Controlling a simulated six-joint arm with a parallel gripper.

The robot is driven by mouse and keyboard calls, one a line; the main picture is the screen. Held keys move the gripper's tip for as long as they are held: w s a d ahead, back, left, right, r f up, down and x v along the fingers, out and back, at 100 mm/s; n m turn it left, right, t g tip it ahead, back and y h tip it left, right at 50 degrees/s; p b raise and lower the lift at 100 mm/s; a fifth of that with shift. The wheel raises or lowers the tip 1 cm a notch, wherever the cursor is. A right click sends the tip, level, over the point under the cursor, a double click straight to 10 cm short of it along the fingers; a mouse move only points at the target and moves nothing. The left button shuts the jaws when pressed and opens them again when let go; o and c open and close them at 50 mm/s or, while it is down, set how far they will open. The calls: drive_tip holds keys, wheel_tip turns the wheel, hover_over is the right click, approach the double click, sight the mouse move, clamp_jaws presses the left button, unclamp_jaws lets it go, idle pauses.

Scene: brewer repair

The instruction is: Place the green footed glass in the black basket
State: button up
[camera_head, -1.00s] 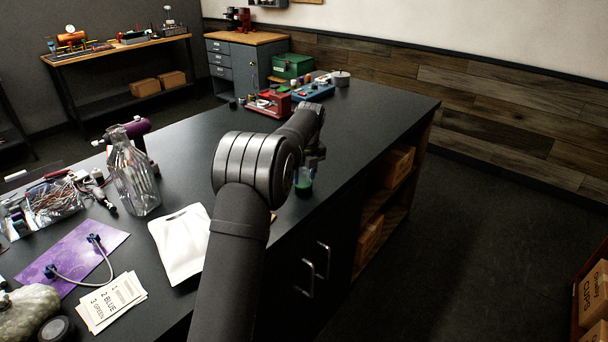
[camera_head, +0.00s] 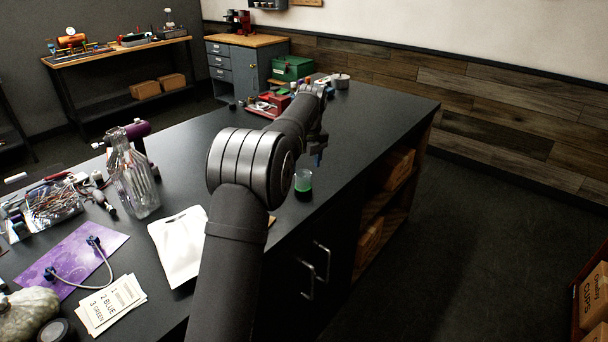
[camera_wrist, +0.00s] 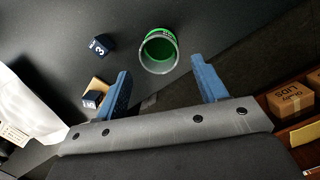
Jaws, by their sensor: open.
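The green footed glass (camera_head: 303,182) stands on the black counter near its right edge. I do not make out a black basket in either view.
Dark numbered cubes (camera_wrist: 101,45) lie left of the glass. A white pouch (camera_head: 179,245), a clear bottle (camera_head: 133,180) and cards (camera_head: 111,301) are at the left. A red device (camera_head: 269,104) stands at the far end. The counter's edge drops to the floor at right.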

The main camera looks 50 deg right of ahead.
sight(303, 181)
wheel_tip(303, 181, up, 6)
drive_tip(key=shift+s+a+r, duration=0.15)
drive_tip(key=shift+s, duration=0.3)
drive_tip(key=f, duration=0.4)
drive_tip(key=w+f, duration=0.1)
drive_tip(key=f, duration=0.7)
drive_tip(key=shift+w+d, duration=0.35)
drive_tip(key=shift+r, duration=1.6)
